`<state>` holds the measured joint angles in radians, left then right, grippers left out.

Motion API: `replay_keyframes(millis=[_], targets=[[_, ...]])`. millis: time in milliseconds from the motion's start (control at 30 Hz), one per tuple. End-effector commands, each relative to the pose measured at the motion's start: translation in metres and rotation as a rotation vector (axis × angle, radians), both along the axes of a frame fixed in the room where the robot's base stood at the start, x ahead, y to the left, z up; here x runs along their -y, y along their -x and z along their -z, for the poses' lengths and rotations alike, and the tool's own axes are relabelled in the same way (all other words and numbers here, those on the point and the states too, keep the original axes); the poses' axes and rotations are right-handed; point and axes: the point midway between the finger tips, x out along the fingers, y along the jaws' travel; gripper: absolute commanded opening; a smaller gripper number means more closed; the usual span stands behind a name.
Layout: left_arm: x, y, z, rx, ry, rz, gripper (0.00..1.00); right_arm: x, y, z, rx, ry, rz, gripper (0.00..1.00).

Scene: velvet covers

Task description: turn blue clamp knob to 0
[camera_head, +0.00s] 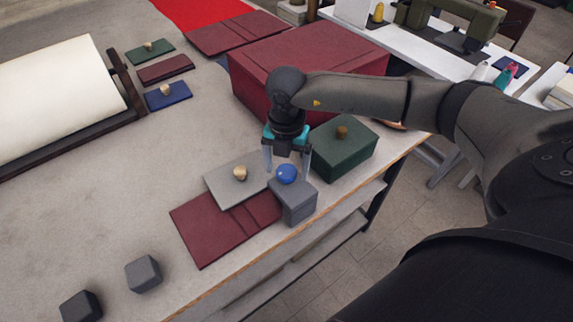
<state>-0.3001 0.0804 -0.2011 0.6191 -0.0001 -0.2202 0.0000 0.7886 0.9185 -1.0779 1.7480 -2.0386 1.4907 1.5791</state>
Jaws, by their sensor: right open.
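The blue clamp knob (287,173) is a round blue ball on top of a grey block (294,203) near the table's right edge. No number or scale on it is readable. My right gripper (287,170) comes down from above with its fingers apart on either side of the knob. I cannot tell whether the fingers touch it. My left gripper is not in view.
A grey plate with a wooden knob (240,173) lies on a maroon folder (205,232) left of the block. A green box (342,152) and a large maroon box (300,62) stand behind. Two dark blocks (143,273) sit front left.

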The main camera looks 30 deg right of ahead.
Motion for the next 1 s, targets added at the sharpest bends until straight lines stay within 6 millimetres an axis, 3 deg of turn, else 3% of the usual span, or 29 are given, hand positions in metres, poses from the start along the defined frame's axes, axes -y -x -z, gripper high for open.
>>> replay_keyframes(millis=[233,1000], targets=[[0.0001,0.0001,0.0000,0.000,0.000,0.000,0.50,-0.0001,0.0002,0.0008,-0.001,-0.001,0.000,0.87],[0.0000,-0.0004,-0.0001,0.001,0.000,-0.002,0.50,0.0000,0.0001,0.0003,-0.001,-0.001,0.000,0.04]])
